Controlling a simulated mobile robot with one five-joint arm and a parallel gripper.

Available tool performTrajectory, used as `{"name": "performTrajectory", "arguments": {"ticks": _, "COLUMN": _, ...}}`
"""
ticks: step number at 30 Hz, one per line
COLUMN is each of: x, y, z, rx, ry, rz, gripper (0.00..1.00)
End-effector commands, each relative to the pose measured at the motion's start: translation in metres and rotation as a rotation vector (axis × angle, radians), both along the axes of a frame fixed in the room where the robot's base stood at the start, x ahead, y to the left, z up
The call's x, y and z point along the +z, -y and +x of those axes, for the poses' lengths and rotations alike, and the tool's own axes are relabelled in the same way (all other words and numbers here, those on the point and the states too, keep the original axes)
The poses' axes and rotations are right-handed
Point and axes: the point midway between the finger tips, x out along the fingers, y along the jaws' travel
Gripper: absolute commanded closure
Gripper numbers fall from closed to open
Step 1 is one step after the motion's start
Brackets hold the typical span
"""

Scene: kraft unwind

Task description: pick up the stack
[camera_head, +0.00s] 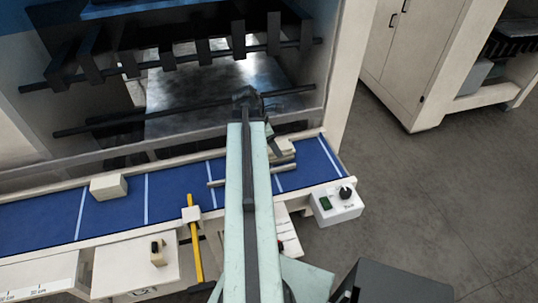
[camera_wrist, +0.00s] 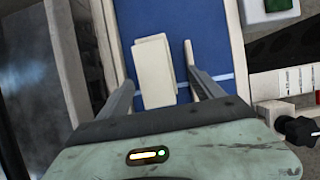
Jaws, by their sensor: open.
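The stack, a pale cream block of thin pieces, lies on the blue belt. In the wrist view the stack (camera_wrist: 153,70) sits between the two fingers of my gripper (camera_wrist: 157,64), with a gap on the right side. The left finger is close to its edge; I cannot tell whether it touches. My gripper is open. In the head view my arm partly hides the stack (camera_head: 285,146), and my gripper (camera_head: 288,159) is low over the right part of the belt.
Another cream block (camera_head: 108,187) lies on the belt (camera_head: 175,198) to the left. A yellow-handled tool (camera_head: 195,245) stands at the front edge. A control box (camera_head: 338,203) with a knob is at the right end. The machine opening is behind; open floor lies right.

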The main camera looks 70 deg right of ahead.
Motion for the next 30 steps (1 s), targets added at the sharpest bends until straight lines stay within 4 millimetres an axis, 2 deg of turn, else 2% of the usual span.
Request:
{"name": "performTrajectory", "arguments": {"ticks": 5, "x": -0.005, "y": 0.001, "z": 0.001, "rx": 0.003, "ry": 0.000, "rz": 0.000, "gripper": 0.24}}
{"name": "performTrajectory", "arguments": {"ticks": 10, "x": -0.026, "y": 0.005, "z": -0.001, "rx": 0.009, "ry": 0.000, "rz": 0.000, "gripper": 0.24}}
{"name": "performTrajectory", "arguments": {"ticks": 16, "x": -0.030, "y": 0.007, "z": -0.002, "rx": 0.012, "ry": 0.000, "rz": 0.000, "gripper": 0.24}}
{"name": "performTrajectory", "arguments": {"ticks": 24, "x": -0.073, "y": 0.023, "z": -0.012, "rx": 0.012, "ry": 0.000, "rz": 0.000, "gripper": 0.24}}
{"name": "performTrajectory", "arguments": {"ticks": 30, "x": -0.071, "y": 0.024, "z": -0.014, "rx": 0.014, "ry": 0.000, "rz": 0.000, "gripper": 0.24}}
